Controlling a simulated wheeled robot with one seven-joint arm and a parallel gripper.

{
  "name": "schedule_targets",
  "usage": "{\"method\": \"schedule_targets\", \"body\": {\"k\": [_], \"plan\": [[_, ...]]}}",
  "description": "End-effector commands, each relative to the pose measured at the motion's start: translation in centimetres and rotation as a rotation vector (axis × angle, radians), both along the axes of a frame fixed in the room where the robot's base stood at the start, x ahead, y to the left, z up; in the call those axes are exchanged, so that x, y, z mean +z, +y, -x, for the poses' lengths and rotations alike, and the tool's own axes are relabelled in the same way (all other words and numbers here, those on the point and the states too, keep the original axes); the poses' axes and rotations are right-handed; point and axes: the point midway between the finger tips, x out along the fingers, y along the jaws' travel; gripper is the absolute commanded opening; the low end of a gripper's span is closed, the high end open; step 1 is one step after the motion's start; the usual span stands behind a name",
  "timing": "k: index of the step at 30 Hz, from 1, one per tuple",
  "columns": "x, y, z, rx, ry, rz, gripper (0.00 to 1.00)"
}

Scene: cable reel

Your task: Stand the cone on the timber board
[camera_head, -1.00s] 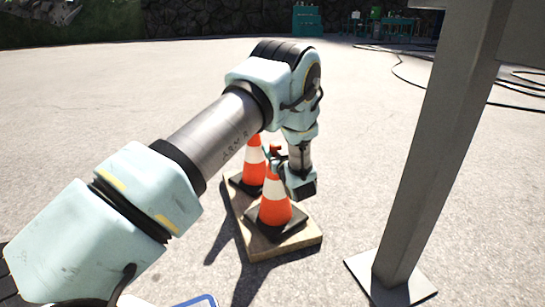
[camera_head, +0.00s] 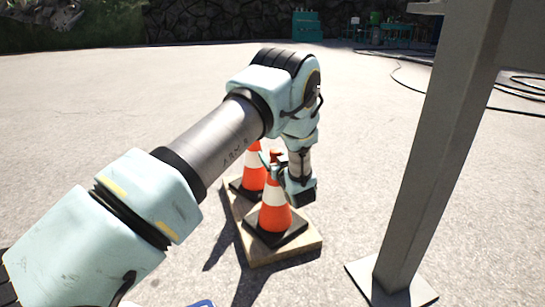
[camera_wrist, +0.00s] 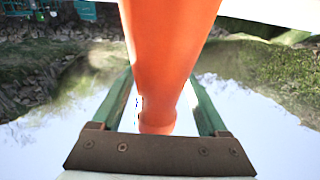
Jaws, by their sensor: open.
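An orange-and-white cone (camera_head: 275,214) with a dark square base stands upright at the near end of the timber board (camera_head: 292,248). A second, similar cone (camera_head: 254,178) stands behind it, partly hidden by my arm. My gripper (camera_head: 276,162) is at the top of the near cone. In the wrist view, an orange cone (camera_wrist: 168,60) runs between the two green fingers of my gripper (camera_wrist: 160,78), its narrow end towards the palm. The fingers are open, with a gap visible beside the cone. The cone's base is out of the wrist view.
A grey steel post (camera_head: 435,160) on a square foot plate stands right of the board. Black cables (camera_head: 400,75) lie on the ground at the far right. Teal equipment (camera_head: 306,26) stands far back. The pale ground around the board is mostly clear.

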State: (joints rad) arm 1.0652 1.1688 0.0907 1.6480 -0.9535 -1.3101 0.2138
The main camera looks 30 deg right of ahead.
Motion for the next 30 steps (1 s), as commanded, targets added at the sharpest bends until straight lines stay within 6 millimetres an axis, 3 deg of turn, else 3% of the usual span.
{"method": "schedule_targets", "body": {"k": [18, 30], "plan": [[0.2, 1.2, 10.7, -0.002, 0.002, -0.002, 0.77], [0.0, 1.4, 11.9, -0.001, 0.0, 0.0, 0.77]]}}
